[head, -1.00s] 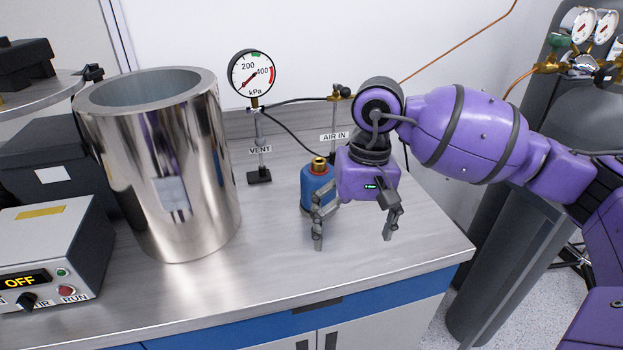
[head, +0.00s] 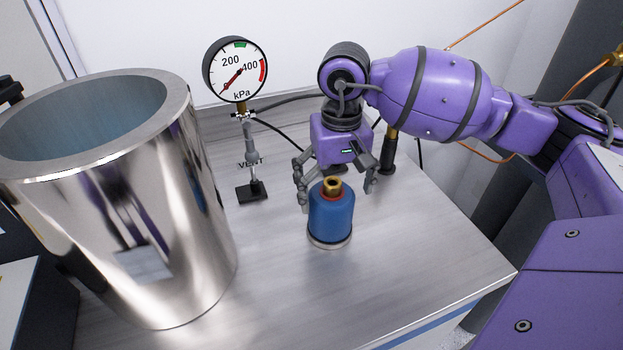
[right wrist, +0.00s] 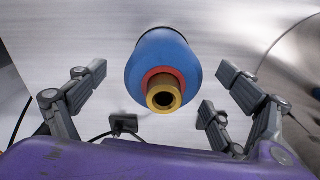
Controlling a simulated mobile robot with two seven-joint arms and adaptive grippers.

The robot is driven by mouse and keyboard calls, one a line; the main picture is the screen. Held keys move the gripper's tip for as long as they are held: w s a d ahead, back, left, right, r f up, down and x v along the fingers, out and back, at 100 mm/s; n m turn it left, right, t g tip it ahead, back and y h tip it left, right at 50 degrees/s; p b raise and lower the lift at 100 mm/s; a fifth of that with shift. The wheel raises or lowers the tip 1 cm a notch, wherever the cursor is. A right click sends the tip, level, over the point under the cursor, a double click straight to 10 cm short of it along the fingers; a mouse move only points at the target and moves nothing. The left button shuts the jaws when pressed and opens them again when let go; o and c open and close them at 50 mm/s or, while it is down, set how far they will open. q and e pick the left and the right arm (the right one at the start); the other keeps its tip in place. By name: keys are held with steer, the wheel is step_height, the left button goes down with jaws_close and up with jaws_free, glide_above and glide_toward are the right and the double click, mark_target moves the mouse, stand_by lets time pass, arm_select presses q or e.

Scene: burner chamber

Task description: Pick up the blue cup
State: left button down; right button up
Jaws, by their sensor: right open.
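The blue cup (head: 331,218) is a blue cylinder with a red ring and a brass neck, upright on the metal worktop. My right gripper (head: 336,196) is open and empty, its palm just above and behind the cup in the head view. One finger is left of the cup and the other right of it, with no clear contact. In the right wrist view the cup (right wrist: 163,62) lies between the spread fingers of the gripper (right wrist: 200,80), its brass neck facing the camera. My left gripper is not in view.
A large shiny metal cylinder (head: 150,215) stands at the left. A pressure gauge (head: 236,70) on a stand with a black base (head: 252,192) is behind and left of the cup. A dark post (head: 388,155) is behind the gripper. The worktop right of the cup is clear.

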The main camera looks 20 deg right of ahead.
steer(key=f, duration=0.3)
steer(key=shift+w+a+f+p, duration=0.1)
steer(key=shift+w+f+p, duration=0.25)
steer(key=shift+p, duration=0.05)
steer(key=shift+f, duration=0.45)
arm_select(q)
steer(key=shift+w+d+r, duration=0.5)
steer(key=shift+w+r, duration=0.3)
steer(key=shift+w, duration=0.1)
arm_select(e)
steer(key=shift+c, duration=1.2)
steer(key=c, duration=1)
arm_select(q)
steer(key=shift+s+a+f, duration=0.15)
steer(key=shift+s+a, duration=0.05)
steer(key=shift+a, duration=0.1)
arm_select(e)
steer(key=shift+w+r, duration=0.1)
steer(key=shift+r, duration=0.05)
